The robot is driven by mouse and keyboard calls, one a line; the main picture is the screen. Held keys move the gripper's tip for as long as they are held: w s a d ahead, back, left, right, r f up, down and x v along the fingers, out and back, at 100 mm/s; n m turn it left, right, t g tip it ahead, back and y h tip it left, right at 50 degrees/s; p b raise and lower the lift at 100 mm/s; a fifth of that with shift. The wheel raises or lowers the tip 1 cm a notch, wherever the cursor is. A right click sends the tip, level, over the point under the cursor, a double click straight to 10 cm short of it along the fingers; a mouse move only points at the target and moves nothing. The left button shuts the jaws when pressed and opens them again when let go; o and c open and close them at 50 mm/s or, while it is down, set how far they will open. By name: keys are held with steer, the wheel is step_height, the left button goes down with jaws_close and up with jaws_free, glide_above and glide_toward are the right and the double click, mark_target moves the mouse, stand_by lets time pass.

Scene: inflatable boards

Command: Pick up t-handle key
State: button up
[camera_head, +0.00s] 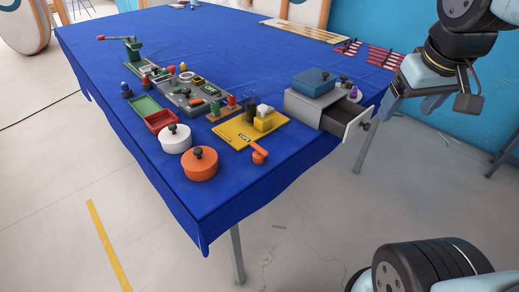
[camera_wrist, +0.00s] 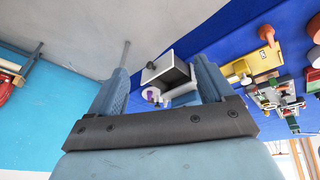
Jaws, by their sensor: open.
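I cannot make out a t-handle key for certain in either view. A grey cabinet (camera_head: 305,108) stands near the table's right edge with its drawer (camera_head: 345,118) pulled open. In the wrist view, the drawer (camera_wrist: 167,68) lies ahead, between and beyond my fingers.
A blue box (camera_head: 314,80) sits on the cabinet. A yellow board (camera_head: 235,133), an orange pot (camera_head: 201,168), a white pot (camera_head: 175,141) and red and green trays (camera_head: 160,121) stand left of it. Red-handled tools (camera_head: 383,57) lie behind.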

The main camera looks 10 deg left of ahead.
steer(key=o, duration=0.3)
steer(key=w+a+f+n+g+h, duration=0.2)
steer(key=w+a+f+n, duration=0.2)
steer(key=a+n, duration=0.2)
steer(key=shift+a+f, duration=0.15)
steer(key=shift+a, duration=0.15)
steer(key=n+t+h, duration=0.7)
steer(key=n+t, duration=0.1)
steer(key=n, duration=1.1)
glide_toward(257, 149)
steer(key=x, duration=1.3)
steer(key=shift+a, duration=0.1)
